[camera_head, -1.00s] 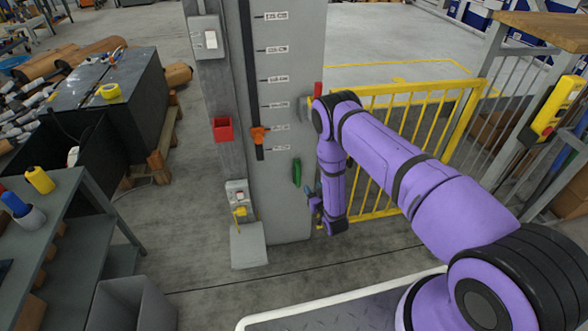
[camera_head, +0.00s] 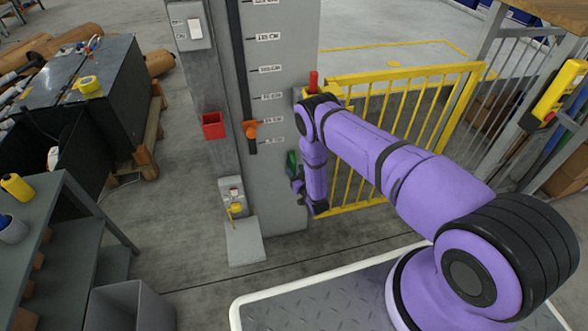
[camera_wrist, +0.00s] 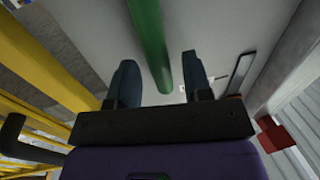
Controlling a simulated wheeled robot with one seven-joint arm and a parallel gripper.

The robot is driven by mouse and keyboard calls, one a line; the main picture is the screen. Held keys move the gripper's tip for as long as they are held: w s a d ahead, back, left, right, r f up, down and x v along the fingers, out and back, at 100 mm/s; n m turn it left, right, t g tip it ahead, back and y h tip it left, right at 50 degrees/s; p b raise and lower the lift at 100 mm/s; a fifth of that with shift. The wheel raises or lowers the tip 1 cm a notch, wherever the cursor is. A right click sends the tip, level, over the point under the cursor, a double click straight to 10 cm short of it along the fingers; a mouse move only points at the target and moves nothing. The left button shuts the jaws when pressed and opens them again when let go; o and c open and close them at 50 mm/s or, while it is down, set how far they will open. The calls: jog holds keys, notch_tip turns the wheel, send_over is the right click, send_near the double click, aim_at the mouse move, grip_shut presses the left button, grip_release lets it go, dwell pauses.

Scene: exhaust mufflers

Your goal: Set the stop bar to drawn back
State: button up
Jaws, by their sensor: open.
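A green bar (camera_head: 292,163) stands out on the grey panel (camera_head: 283,60), low on its right side. I take it for the stop bar, though no label shows. In the head view my gripper (camera_head: 297,184) is right by it and hides its lower part. In the wrist view the green bar (camera_wrist: 150,42) runs down from the top edge toward the gap between the two dark fingers of my gripper (camera_wrist: 160,80). The fingers are apart, with nothing held between them. I cannot tell whether either finger touches the bar.
An orange slider (camera_head: 250,130) sits on a labelled vertical scale. A red box (camera_head: 213,125) and a switch box (camera_head: 232,194) are on the post left of it. A yellow gate (camera_head: 400,95) with a red handle (camera_head: 314,80) stands close behind my arm.

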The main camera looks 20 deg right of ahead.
jog(key=shift+w+a, duration=0.15)
jog(key=shift+w, duration=0.8)
